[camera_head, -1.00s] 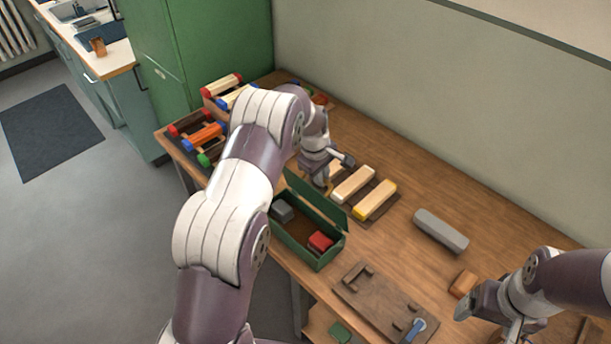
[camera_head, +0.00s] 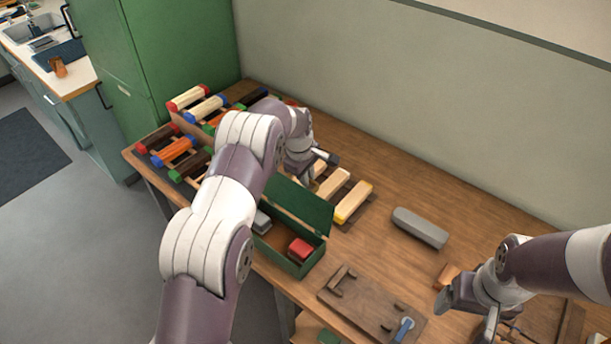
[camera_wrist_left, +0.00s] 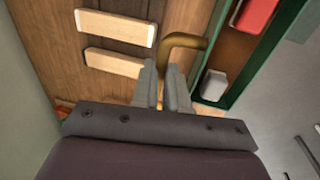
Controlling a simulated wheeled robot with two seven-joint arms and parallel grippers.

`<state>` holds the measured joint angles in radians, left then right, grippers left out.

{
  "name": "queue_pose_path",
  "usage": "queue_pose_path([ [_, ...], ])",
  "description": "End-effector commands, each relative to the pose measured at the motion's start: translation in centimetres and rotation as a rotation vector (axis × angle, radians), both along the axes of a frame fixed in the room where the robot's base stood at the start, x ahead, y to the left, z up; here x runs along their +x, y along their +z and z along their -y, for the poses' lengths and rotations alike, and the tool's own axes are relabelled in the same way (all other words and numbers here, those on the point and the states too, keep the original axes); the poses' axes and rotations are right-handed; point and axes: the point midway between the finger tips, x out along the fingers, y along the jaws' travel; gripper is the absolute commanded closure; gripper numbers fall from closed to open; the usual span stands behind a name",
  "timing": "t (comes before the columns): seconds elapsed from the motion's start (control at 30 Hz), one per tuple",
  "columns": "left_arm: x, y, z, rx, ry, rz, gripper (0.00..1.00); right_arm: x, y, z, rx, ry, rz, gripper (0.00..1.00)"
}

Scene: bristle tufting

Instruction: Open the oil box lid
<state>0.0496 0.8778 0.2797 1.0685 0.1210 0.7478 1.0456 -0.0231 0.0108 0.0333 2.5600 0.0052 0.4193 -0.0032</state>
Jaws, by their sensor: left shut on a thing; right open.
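The green oil box (camera_head: 301,270) stands near the table's front edge, with a red block (camera_head: 300,249) and a grey block (camera_head: 261,222) inside. Its green lid (camera_head: 305,206) is raised along the back side, so the inside shows. My left gripper (camera_wrist_left: 164,78) is shut on a bent brass handle (camera_wrist_left: 185,40) beside the lid edge in the left wrist view. My right gripper (camera_head: 465,312) is open and empty at the lower right, above the table.
Behind the box lie pale wooden blocks, one with a yellow side (camera_head: 353,202). A grey bar (camera_head: 420,228) and a brown board with a blue-handled part (camera_head: 372,302) lie to the right. Racks of coloured-ended rollers (camera_head: 175,151) stand at the left. My left arm crosses the front.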

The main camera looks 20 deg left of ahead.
Motion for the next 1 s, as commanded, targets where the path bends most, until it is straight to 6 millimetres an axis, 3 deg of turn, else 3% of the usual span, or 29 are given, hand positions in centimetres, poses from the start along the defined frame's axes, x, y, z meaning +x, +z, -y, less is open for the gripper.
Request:
queue_pose_path([
  [0.13, -0.3, -0.4, 0.0, 0.000, -0.004, -0.010, 1.00, 0.0, 0.0, 0.0, 0.000, 0.000, 0.000, 0.16],
  [0.17, -0.3, -0.3, 0.0, 0.001, -0.005, -0.010, 0.80, 0.0, 0.0, 0.0, 0.000, 0.000, 0.000, 0.16],
  [0.2, -0.2, -0.3, 0.0, 0.001, -0.004, -0.008, 0.67, 0.0, 0.0, 0.0, 0.000, 0.000, 0.000, 0.16],
  [0.23, -0.2, -0.3, 0.0, 0.000, -0.004, -0.007, 0.61, 0.0, 0.0, 0.0, 0.000, 0.000, 0.000, 0.16],
  [0.5, 0.0, 0.0, 0.0, 0.001, -0.001, -0.001, 0.61, 0.0, 0.0, 0.0, 0.000, 0.000, 0.000, 0.16],
  [0.63, -0.2, 1.4, -0.1, 0.000, -0.001, 0.002, 0.61, 0.0, -0.6, 0.0, 0.000, 0.000, 0.000, 0.16],
  [0.87, -1.3, 7.4, -0.6, 0.001, -0.002, 0.003, 0.61, 0.0, -2.1, 0.0, 0.000, 0.000, 0.000, 0.16],
  [0.97, -1.8, 9.7, -0.8, 0.001, -0.002, 0.001, 0.61, 0.0, -2.2, 0.0, 0.000, 0.000, 0.000, 0.16],
  [1.0, -1.9, 11.1, -0.9, 0.001, -0.002, -0.002, 0.61, 0.0, -1.2, 0.0, 0.000, 0.000, -0.001, 0.16],
])
